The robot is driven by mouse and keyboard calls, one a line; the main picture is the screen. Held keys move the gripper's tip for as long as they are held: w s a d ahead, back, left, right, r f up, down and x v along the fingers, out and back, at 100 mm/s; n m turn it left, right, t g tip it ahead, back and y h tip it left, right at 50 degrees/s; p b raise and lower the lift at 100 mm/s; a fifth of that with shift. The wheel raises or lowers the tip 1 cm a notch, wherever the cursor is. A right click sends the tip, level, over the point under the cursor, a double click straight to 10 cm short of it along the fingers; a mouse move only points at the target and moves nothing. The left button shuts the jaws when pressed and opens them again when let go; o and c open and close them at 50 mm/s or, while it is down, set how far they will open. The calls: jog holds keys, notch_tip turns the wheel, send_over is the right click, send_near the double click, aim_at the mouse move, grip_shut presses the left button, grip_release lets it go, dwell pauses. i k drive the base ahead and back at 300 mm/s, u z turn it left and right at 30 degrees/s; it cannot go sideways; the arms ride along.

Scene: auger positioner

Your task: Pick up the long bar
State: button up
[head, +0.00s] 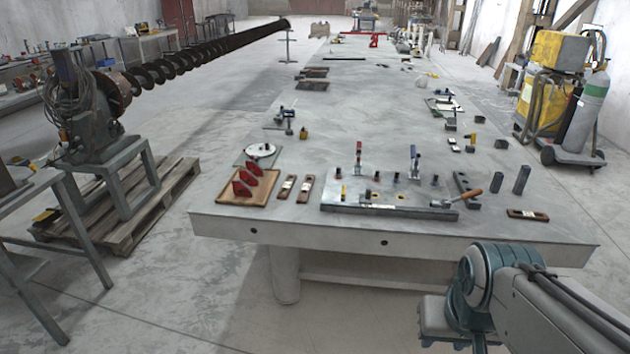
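A long, thin dark bar (344,58) lies flat across the far part of the big grey table (350,108). Another long grey bar (390,211) lies along the front edge of the fixture plate near the table's front. I cannot tell which of the two is the long bar meant. My arm shows at the lower right, in front of the table's front edge, with a teal joint. Its fingers do not show, and both bars lie apart from the arm.
The fixture plate (360,196) carries small clamps and a wooden-handled tool (458,198). A wooden tray (237,200) with red blocks stands at the left. An auger (185,60) stands left of the table. A yellow welder cart (545,85) stands right. The table's middle is mostly clear.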

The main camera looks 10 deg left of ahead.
aim_at(306, 188)
jog(key=u, duration=0.15)
jog(key=i, duration=0.75)
jog(key=u, duration=0.7)
jog(key=i, duration=1.35)
jog(key=u, duration=0.3)
